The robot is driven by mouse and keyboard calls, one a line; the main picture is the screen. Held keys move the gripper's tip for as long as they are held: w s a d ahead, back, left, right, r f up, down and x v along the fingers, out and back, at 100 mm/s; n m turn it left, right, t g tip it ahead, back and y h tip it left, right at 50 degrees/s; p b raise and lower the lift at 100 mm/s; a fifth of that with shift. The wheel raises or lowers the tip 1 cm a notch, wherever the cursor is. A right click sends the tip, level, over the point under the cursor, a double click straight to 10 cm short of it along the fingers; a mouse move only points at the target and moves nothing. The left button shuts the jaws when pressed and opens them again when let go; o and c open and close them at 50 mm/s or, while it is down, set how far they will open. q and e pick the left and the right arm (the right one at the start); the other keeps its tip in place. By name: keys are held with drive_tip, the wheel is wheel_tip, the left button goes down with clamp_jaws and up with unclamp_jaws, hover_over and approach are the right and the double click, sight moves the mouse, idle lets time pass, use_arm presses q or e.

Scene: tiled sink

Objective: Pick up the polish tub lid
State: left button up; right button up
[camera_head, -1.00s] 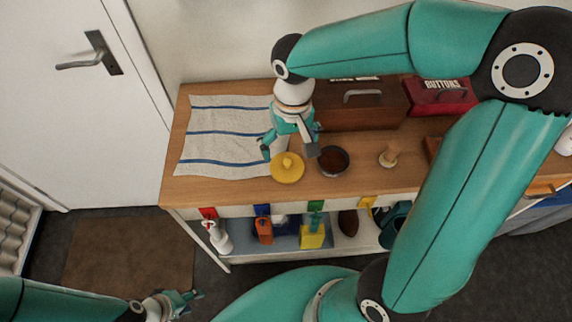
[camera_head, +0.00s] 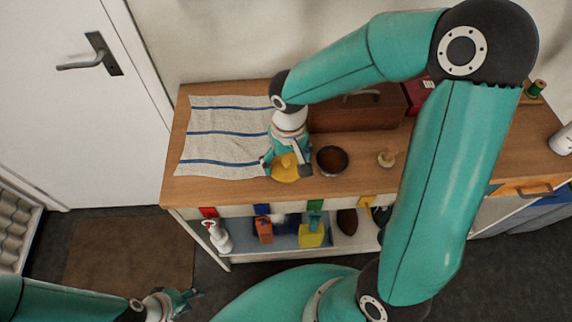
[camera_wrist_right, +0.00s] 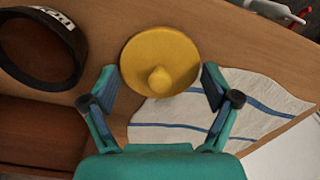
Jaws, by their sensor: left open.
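The polish tub lid is a yellow disc with a round knob (camera_head: 285,174); it lies on the wooden counter beside the open dark polish tub (camera_head: 332,160). My right gripper (camera_head: 286,166) is above the lid, pointing down. In the right wrist view, the lid (camera_wrist_right: 160,55) lies ahead between the spread fingers of this gripper (camera_wrist_right: 159,82), with a gap on either side. The tub (camera_wrist_right: 40,48) is to the left there. My left gripper (camera_head: 178,301) is open and empty, low at the lower left, away from the counter.
A striped cloth (camera_head: 222,135) lies just left of the lid. A brown wooden box (camera_head: 350,112) stands behind the tub, and a small wooden-handled item (camera_head: 386,158) stands to its right. Bottles and a yellow container (camera_head: 311,236) sit on the shelf below.

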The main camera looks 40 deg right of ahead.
drive_tip(key=shift+s, duration=0.1)
drive_tip(key=c, duration=0.8)
drive_tip(key=shift+c, duration=0.4)
drive_tip(key=shift+s+a, duration=0.1)
